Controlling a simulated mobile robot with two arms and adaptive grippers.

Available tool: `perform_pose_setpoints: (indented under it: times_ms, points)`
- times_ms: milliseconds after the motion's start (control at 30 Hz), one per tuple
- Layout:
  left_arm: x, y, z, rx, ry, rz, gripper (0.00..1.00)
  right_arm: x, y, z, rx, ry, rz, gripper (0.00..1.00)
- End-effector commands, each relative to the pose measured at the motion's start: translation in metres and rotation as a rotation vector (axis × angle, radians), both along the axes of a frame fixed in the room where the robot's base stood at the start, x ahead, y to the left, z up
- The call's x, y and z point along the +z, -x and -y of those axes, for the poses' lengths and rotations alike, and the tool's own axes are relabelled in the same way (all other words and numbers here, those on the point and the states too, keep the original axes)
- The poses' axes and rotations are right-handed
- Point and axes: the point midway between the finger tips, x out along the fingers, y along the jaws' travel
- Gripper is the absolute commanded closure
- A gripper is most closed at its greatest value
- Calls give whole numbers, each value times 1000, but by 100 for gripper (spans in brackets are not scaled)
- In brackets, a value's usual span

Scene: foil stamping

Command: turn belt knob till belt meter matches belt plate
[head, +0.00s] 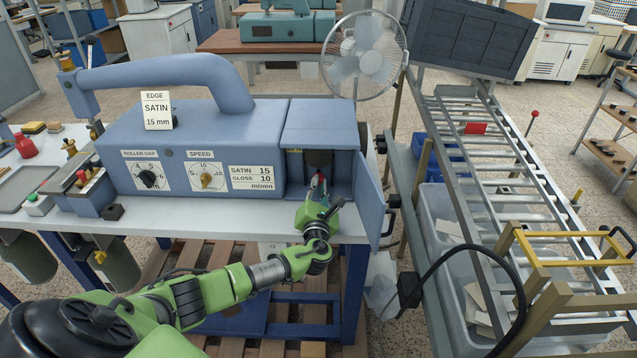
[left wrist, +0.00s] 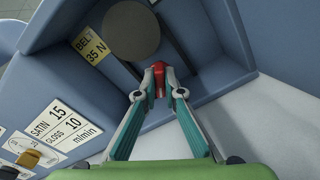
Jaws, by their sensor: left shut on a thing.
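The belt plate (left wrist: 92,48) is a yellow tag reading BELT 35 N on the inner wall of the open compartment at the machine's right end. My left gripper (head: 320,184) reaches into this compartment from below. In the left wrist view its two fingers (left wrist: 159,82) come together on a small red part (left wrist: 158,68), seemingly the belt knob, of which only the top shows between the tips. A dark grey round shape (left wrist: 131,30) is behind it. I cannot make out a belt meter or any reading. My right gripper is not in view.
The blue machine (head: 270,120) carries a ROLLER GAP dial (head: 149,176), a SPEED dial (head: 207,177) and a SATIN 15, GLOSS 10 plate (head: 252,178). The open compartment door (head: 368,205) stands close right of my left gripper. A roller conveyor (head: 480,140) is further right.

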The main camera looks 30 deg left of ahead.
Motion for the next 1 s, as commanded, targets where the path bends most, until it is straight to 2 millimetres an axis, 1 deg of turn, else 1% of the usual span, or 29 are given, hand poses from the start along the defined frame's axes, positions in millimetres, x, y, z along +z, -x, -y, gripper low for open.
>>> perform_pose_setpoints:
  times_ms: [467, 500, 533, 867, 1000]
  points:
    - [0, 0, 1, -1, -10, -6, 100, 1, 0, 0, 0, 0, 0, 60]
    - [0, 0, 1, -1, -10, -6, 81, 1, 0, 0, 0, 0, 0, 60]
    - [0, 0, 1, -1, -11, -6, 74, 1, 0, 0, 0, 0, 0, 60]
    - [0, 0, 1, -1, -10, -5, 74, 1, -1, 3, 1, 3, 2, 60]
    - [-1, 6, 4, -1, -9, -6, 74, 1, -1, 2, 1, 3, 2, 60]
